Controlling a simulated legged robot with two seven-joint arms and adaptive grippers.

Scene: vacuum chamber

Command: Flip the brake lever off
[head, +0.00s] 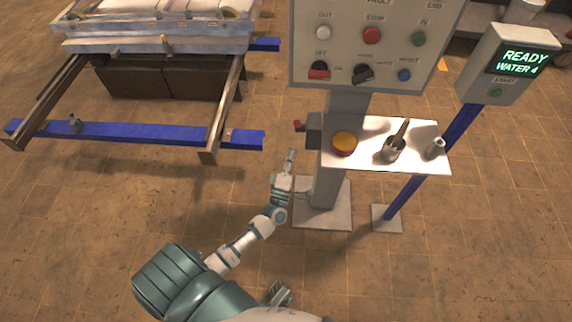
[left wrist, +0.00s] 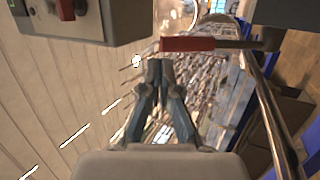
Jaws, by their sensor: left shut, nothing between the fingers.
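The brake lever appears to be the small red-handled lever (head: 299,126) on the left side of a dark box on the panel's post. In the left wrist view its red handle (left wrist: 190,44) lies sideways on a metal rod that runs right toward the dark box. My left gripper (head: 291,155) is below and slightly left of the lever in the head view. In the left wrist view its fingertips (left wrist: 161,66) are together and empty, just below the red handle in the picture. A small gap seems to show; I cannot tell contact for sure.
The control panel (head: 355,80) with buttons and switches stands above the lever. A screen box (head: 508,65) reads READY. A blue-railed frame (head: 150,133) stands left; floor between is clear.

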